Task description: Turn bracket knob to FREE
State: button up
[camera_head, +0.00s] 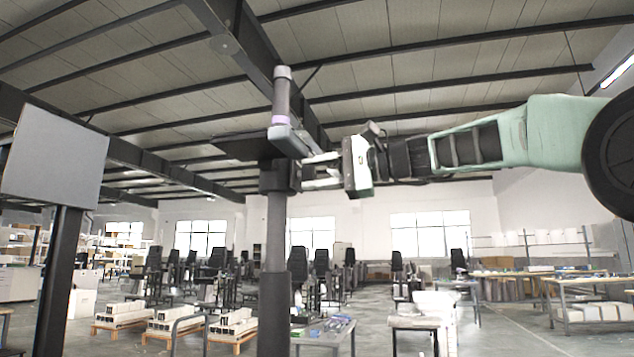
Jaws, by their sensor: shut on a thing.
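A grey lift column (277,235) stands upright left of the middle, with a slimmer tube (282,92) and a purple band above. A dark bracket (270,180) sits around the column at mid-height, with a grey arm-like part (288,139) just above it. My gripper (306,171) reaches in from the right, roughly level. Its two pale fingers are closed at the bracket's right side, on the dark knob (294,176). The knob is small and partly hidden by the fingers. Its markings and its turned position cannot be read.
A grey panel (55,158) on a dark post stands at the left. Behind are low pallets with white boxes (175,318), workbenches (575,285) and dark chairs. A table (325,332) stands just right of the column's lower part. The air around my arm looks clear.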

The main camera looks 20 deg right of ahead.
dwell(0.5)
jog(key=o, duration=1)
jog(key=shift+c, duration=0.2)
jog(key=b+v, duration=0.2)
jog(key=v, duration=1.5)
jog(key=shift+s+d, duration=0.15)
jog(key=shift+d, duration=0.05)
jog(key=shift+r, duration=0.1)
